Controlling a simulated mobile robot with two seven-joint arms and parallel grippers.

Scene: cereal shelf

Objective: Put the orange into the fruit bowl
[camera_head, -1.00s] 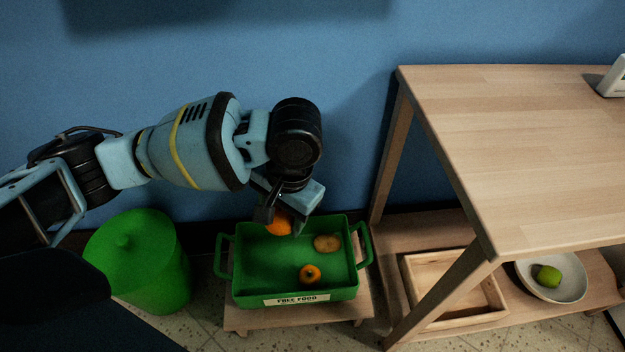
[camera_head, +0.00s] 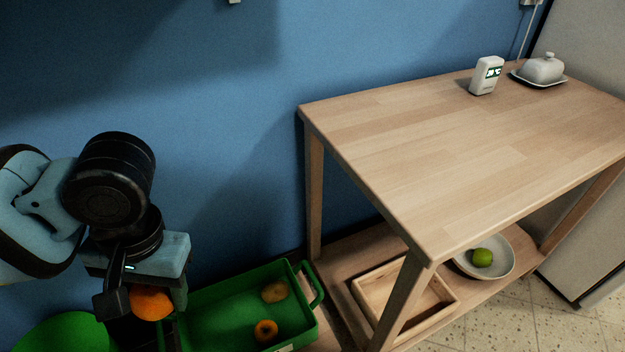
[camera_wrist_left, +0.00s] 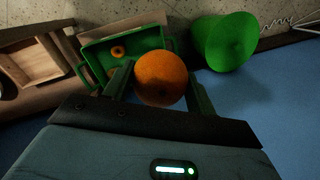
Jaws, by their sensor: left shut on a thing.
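My left gripper (camera_head: 140,300) is shut on the orange (camera_head: 152,304) and holds it in the air at the left end of the green crate. In the left wrist view the orange (camera_wrist_left: 161,78) sits between the two fingers of the left gripper (camera_wrist_left: 160,85). The fruit bowl (camera_head: 499,259) is a white bowl on the lower shelf of the wooden table at the right, with a green lime (camera_head: 482,257) in it. The bowl is far to the right of the gripper. My right gripper is not in view.
The green crate (camera_head: 222,327) holds a potato-like item (camera_head: 275,291) and a small orange fruit (camera_head: 265,330). An empty wooden tray (camera_head: 370,291) lies left of the bowl. The table's leg (camera_head: 398,305) and top (camera_head: 430,140) stand near the bowl. A green bin (camera_wrist_left: 226,42) is beside the crate.

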